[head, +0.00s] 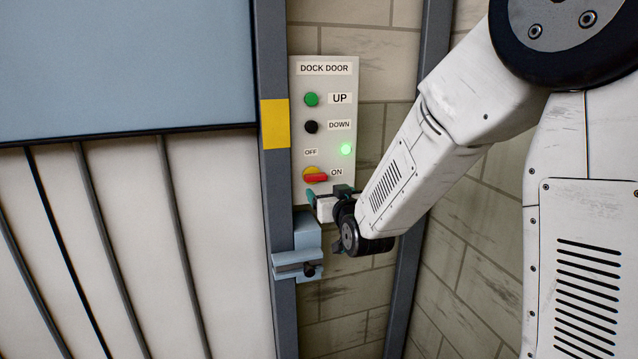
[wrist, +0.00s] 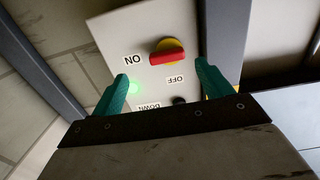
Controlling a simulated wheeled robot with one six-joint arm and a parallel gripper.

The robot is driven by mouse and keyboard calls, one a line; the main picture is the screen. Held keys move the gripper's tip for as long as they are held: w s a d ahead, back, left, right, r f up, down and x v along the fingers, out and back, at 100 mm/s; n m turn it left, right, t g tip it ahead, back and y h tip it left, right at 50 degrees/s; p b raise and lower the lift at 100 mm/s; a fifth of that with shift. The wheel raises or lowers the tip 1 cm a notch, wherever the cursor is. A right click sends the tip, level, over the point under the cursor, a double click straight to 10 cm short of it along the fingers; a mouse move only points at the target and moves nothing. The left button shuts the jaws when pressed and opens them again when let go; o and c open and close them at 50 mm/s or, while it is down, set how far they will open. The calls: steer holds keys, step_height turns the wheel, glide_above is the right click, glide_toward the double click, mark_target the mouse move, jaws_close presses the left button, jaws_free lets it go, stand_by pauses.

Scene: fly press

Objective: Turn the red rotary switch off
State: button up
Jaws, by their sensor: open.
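The red rotary switch (head: 317,177) sits on a yellow round base low on the dock door panel (head: 325,110). Its red handle lies nearly level and points toward the ON label (head: 337,172); the OFF label (head: 311,152) is above it. My gripper (head: 322,193) is just below and in front of the switch. In the wrist view, which shows the panel upside down, the switch (wrist: 166,55) appears between the two green fingertips of my gripper (wrist: 161,69), near their ends. The fingers are apart and hold nothing. I cannot tell the exact gap to the handle.
A lit green lamp (head: 346,149) is right of the switch. A green UP button (head: 312,99) and a black DOWN button (head: 312,127) are above. A blue-grey bracket (head: 300,255) juts from the door post (head: 275,180) below left of my gripper.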

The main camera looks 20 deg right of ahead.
mark_target(316, 179)
steer(key=w, duration=0.5)
steer(key=w+a, duration=0.1)
steer(key=w, duration=0.2)
steer(key=shift+r, duration=0.35)
steer(key=c, duration=1)
